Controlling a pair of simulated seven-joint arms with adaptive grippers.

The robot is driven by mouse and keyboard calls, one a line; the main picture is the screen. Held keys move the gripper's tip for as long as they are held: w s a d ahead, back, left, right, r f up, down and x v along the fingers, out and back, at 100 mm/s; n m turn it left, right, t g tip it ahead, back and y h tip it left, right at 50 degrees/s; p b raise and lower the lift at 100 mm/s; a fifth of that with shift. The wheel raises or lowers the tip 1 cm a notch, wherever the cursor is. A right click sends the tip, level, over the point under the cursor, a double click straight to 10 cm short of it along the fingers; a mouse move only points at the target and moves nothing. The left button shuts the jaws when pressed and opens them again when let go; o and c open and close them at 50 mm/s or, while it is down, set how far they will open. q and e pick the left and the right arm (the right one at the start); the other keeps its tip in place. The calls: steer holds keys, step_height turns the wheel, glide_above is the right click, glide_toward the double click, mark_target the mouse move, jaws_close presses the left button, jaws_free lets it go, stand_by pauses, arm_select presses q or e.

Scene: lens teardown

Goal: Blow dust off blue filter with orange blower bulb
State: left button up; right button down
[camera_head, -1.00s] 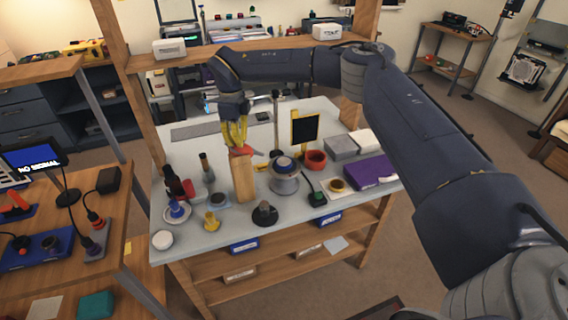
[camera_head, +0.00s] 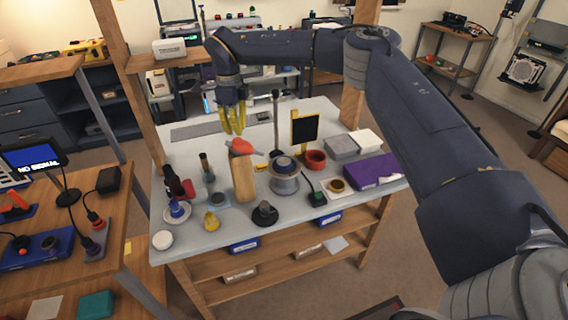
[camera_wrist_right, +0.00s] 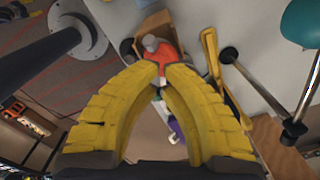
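The orange blower bulb (camera_head: 241,147) lies on its side on top of an upright wooden block (camera_head: 243,180), its pale nozzle pointing right. My right gripper (camera_head: 234,133) has yellow fingers pointing down, just above the bulb and apart from it in the head view. In the right wrist view its fingertips (camera_wrist_right: 163,76) are close together but parted, with the orange bulb (camera_wrist_right: 165,55) beyond them. A dark blue disc (camera_head: 284,162), perhaps the blue filter, sits on the grey lens barrel (camera_head: 285,184) right of the block. My left gripper is out of view.
The grey bench (camera_head: 225,222) is crowded: a red ring (camera_head: 315,159), a black panel on a yellow stand (camera_head: 305,128), a purple case (camera_head: 371,171), a blue piece on a saucer (camera_head: 177,210) and a thin post (camera_head: 276,120). The back left is clearer.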

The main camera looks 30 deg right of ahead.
mark_target(237, 139)
steer(key=shift+f, duration=0.25)
stand_by(0.4)
steer(key=shift+f, duration=2.1)
steer(key=shift+r, duration=2.35)
steer(key=shift+r, duration=2.5)
steer(key=shift+f, duration=0.1)
